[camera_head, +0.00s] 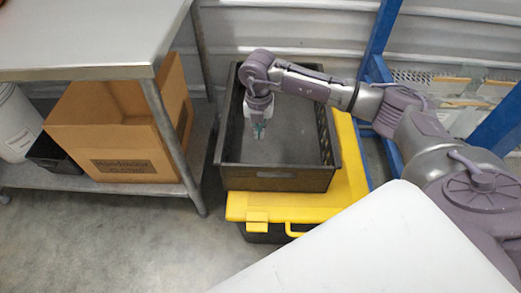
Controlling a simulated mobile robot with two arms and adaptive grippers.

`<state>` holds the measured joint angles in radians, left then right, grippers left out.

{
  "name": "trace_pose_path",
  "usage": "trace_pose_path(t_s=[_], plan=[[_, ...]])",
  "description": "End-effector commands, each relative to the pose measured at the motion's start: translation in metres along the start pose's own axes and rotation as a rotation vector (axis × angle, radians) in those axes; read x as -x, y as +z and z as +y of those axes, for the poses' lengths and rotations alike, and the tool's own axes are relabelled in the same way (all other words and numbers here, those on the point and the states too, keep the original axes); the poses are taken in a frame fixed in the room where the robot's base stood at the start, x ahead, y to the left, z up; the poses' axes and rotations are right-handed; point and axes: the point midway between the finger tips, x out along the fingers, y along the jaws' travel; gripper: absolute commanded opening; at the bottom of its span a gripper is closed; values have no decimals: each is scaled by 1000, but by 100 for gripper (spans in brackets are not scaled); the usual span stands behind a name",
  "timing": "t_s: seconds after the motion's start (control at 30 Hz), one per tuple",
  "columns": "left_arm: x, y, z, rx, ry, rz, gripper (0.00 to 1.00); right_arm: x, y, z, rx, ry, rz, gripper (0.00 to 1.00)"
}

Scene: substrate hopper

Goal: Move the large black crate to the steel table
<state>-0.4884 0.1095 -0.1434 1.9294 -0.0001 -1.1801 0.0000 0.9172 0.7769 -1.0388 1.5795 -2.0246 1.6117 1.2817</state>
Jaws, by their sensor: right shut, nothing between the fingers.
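The large black crate (277,180) sits on a yellow-lidded box (290,207) in the middle of the view. The crate is open at the top, and no contents show in the part of its floor that I can see. The steel table (85,38) is at the upper left, and its bare top is higher than the crate. My right gripper (259,132) comes in from the right and points down over the crate's left part. It is shut and empty. I cannot tell how far its tips are above the crate floor. My left gripper is out of view.
A cardboard box (120,160), a small black bin (52,154) and a white bucket (14,125) stand on the table's lower shelf. A blue rack frame (378,40) rises at the right. Grey floor (110,240) is free at the lower left.

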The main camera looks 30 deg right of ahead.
Motion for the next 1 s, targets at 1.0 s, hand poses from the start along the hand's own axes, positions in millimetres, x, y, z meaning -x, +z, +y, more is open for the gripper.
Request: trace_pose_path(t_s=[1.0], plan=[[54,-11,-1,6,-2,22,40,-95,-42,0,-2,3,5,0]])
